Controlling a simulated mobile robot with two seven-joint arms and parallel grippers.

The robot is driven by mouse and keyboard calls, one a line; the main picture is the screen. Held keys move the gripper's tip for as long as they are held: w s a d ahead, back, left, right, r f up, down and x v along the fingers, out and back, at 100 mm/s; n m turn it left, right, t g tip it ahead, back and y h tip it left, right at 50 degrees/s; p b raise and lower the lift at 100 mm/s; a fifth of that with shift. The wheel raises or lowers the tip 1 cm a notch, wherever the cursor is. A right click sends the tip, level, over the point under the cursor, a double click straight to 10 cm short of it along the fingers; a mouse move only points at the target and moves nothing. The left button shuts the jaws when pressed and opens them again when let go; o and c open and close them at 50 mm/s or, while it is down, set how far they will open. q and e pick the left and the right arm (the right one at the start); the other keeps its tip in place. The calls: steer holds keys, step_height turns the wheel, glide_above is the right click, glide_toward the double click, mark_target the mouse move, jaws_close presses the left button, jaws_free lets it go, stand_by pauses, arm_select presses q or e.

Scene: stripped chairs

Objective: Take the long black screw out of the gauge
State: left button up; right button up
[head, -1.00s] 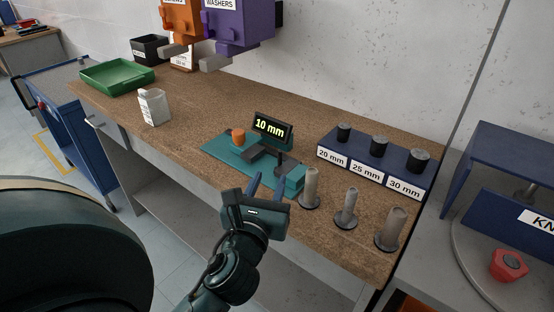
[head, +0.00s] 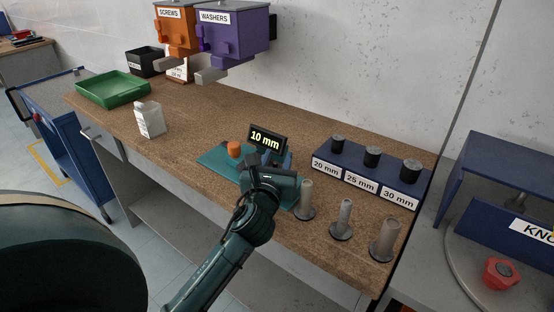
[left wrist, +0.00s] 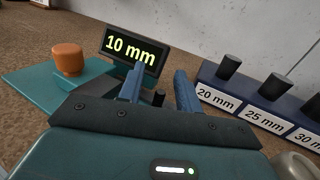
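The teal gauge (head: 214,160) lies on the workbench, with an orange knob (head: 234,149) and a display (head: 267,140) reading 10 mm. My left gripper (head: 276,161) is over the right part of the gauge and hides most of it in the head view. In the left wrist view its two blue fingers (left wrist: 159,92) are apart. A dark piece, seemingly the black screw (left wrist: 158,98), shows between them, with a gap visible to the right finger. Its lower part is hidden, and I cannot tell whether the left finger touches it. My right gripper is not in view.
A blue rack (head: 365,178) labelled 20, 25 and 30 mm holds black pieces behind and right of the gauge.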

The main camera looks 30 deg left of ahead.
arm_select(q)
steer(key=shift+c, duration=0.4)
jaws_close()
